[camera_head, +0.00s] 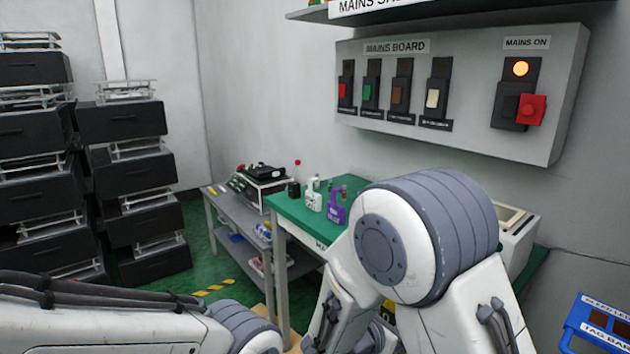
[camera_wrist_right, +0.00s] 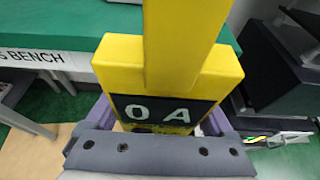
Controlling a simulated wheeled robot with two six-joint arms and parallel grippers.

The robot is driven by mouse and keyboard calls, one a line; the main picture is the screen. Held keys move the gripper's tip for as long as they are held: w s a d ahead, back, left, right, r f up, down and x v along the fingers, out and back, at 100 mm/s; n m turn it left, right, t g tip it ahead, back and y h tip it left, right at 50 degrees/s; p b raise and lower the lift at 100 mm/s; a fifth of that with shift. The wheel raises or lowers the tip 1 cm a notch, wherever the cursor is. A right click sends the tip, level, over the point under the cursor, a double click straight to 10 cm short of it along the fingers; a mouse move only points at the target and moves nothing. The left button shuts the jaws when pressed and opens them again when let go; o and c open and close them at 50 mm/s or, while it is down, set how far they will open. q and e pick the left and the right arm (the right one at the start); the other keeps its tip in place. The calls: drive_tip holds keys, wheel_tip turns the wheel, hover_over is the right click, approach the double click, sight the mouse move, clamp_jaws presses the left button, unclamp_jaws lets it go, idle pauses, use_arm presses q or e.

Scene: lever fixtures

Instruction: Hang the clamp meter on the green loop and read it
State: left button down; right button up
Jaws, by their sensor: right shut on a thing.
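The yellow clamp meter (camera_wrist_right: 110,62) fills the middle of the right wrist view. Its dark display reads "0 A", and a yellow upper part runs out of the top of the picture. My right gripper (camera_wrist_right: 157,112) is shut on it, with purple-grey fingers at both sides. In the head view my arm covers most of that area. A green piece (camera_head: 367,93) sits on a dark plate on the mains board, second from the left; I cannot tell if it is a loop. Nothing hangs there. My left gripper is not in view; only its arm shows at lower left.
The mains board (camera_head: 470,115) on the wall also bears red, brown and white pieces, a lit orange lamp (camera_head: 520,69) and a red button (camera_head: 531,109). A green-topped bench (camera_head: 290,205) holds small coloured items. A blue rack (camera_head: 600,325) stands at lower right.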

drive_tip(key=s+f+b, duration=0.3)
drive_tip(key=f, duration=1)
wheel_tip(320, 180, up, 12)
drive_tip(key=p, duration=1.8)
drive_tip(key=shift+r, duration=0.25)
drive_tip(key=shift+s+d, duration=0.1)
